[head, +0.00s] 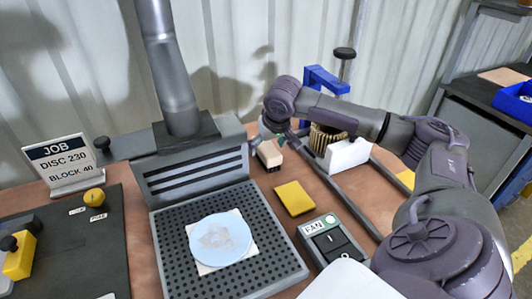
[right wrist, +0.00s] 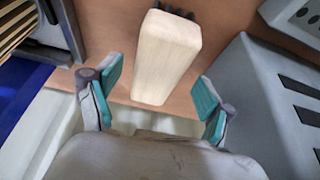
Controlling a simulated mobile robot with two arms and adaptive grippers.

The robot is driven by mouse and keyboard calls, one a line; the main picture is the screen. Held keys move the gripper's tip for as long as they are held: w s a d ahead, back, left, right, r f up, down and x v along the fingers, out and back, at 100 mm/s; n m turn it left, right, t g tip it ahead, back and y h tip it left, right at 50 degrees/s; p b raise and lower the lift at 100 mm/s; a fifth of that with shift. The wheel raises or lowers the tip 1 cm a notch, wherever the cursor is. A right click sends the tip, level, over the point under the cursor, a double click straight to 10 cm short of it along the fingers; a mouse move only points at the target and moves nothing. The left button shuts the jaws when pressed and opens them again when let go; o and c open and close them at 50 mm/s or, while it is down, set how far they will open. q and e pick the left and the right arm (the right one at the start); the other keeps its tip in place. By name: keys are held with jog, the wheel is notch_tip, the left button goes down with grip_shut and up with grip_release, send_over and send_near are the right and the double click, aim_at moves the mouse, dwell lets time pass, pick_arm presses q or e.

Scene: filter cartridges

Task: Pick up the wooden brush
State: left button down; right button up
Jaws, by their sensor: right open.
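The wooden brush (head: 269,154) stands on the brown bench just right of the grey slotted extraction unit. In the right wrist view its pale wooden block (right wrist: 165,55) fills the upper middle, with dark bristles at its far end. My right gripper (head: 268,140) is over the brush, partly hidden by its own wrist in the head view. In the right wrist view the right gripper (right wrist: 156,88) is open, its teal pads on either side of the near end of the block, with gaps on both sides. My left gripper is not in view.
The slotted grey unit (head: 195,165) stands close left of the brush. A brass-coloured pleated cartridge (head: 326,138) and blue clamp (head: 326,79) are to the right. A yellow pad (head: 295,198) and fan switch box (head: 327,240) lie in front. A blue disc (head: 220,238) rests on the perforated plate.

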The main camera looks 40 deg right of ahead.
aim_at(267, 147)
jog(key=x, duration=0.4)
jog(key=shift+d, duration=0.1)
jog(key=shift+r, duration=0.1)
jog(key=shift+s, duration=0.1)
jog(key=c, duration=1.3)
jog(key=shift+r, duration=0.1)
jog(key=shift+c, duration=0.2)
notch_tip(267, 147, up, 10)
jog(key=shift+f, duration=0.1)
